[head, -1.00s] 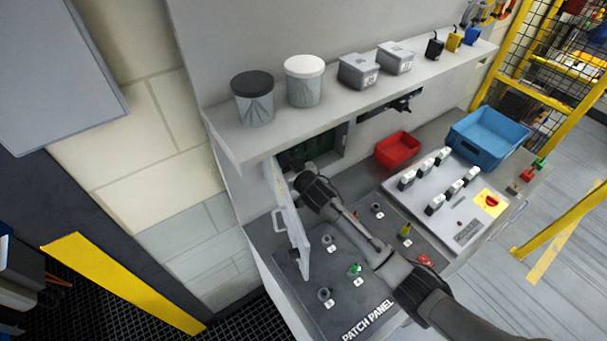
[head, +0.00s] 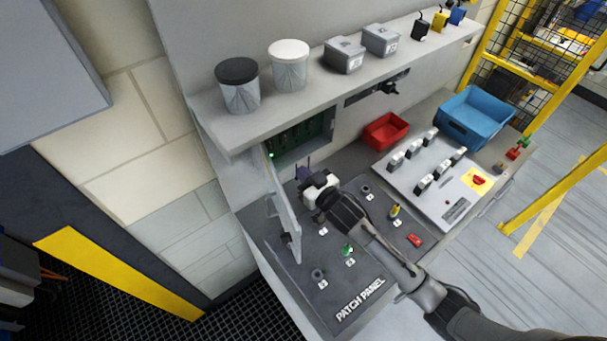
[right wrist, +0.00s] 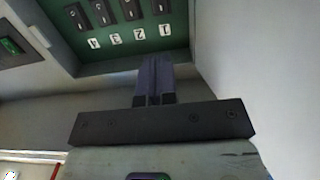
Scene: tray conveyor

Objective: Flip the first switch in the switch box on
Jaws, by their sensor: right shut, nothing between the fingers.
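The switch box (head: 318,147) is a recess in the wall under the shelf, with a green inside. Its pale door (head: 283,215) stands open. In the right wrist view, a row of dark switches (right wrist: 103,12) sits above white labels 1 to 4, seen upside down. The switch over label 1 (right wrist: 160,6) is partly cut off, and its position is unclear. A small green light (head: 271,156) glows at the box's left edge. My right gripper (head: 303,172) is shut and empty, in front of and below the box, apart from the switches. Its fingers (right wrist: 154,76) point toward the box. My left gripper is not in view.
The patch panel (head: 330,300) with knobs lies below my right gripper. The shelf (head: 300,108) with canisters and boxes overhangs the box. A red bin (head: 386,131), a blue bin (head: 475,115) and a control panel (head: 410,185) stand to the right.

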